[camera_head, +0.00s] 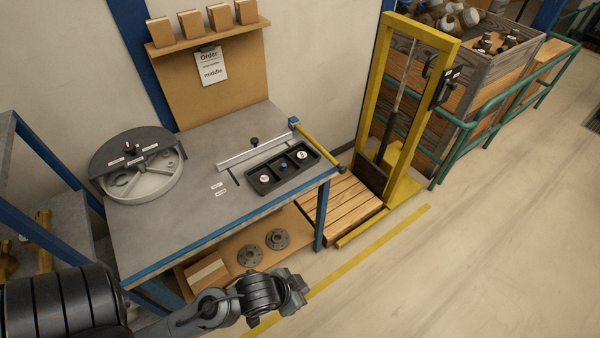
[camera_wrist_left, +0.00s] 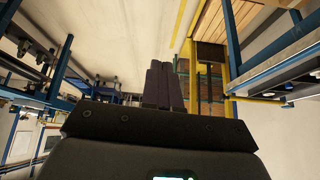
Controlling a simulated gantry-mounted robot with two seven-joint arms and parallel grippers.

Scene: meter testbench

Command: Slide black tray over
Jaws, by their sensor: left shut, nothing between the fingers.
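The black tray (camera_head: 283,168) lies on the right part of the grey workbench top (camera_head: 190,225), against a straight metal rail (camera_head: 250,155). Its compartments hold small round parts, two pale and one blue. My left gripper (camera_head: 298,291) is in front of the bench, below and apart from the tray, beyond the bench's front edge. In the left wrist view its fingers (camera_wrist_left: 163,85) are together with nothing between them. My right gripper does not show.
A round grey fixture (camera_head: 150,185) stands on the bench's left side. A yellow bar (camera_head: 318,148) stands at the tray's right end. A yellow lift frame (camera_head: 405,110) and wooden pallet (camera_head: 335,210) stand right of the bench. Flanges (camera_head: 277,238) lie on the lower shelf.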

